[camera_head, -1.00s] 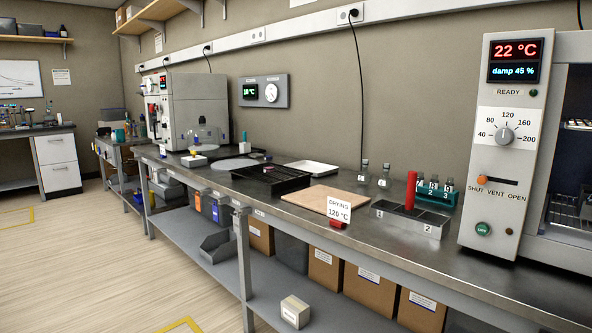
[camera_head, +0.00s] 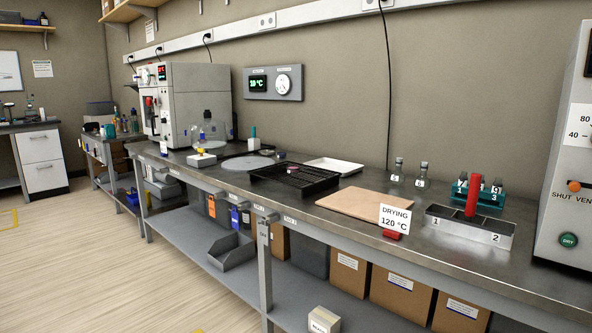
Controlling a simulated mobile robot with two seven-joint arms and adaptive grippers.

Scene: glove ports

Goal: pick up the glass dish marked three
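A teal rack (camera_head: 462,201) stands on the bench at the right, holding several small glass vessels with dark tops. A figure 3 shows at the rack's right end, but I cannot tell whether it is on a glass piece or on the rack. Two small stoppered glass vessels (camera_head: 398,171) stand to the left of the rack near the wall; their marks are too small to read surely. I cannot make out which piece is the glass dish marked three. Neither of my grippers is in view.
A "DRYING 120 °C" card (camera_head: 395,219) stands beside a tan board (camera_head: 364,203). A black rack (camera_head: 294,181), white tray (camera_head: 334,165) and oven (camera_head: 567,170) flank these.

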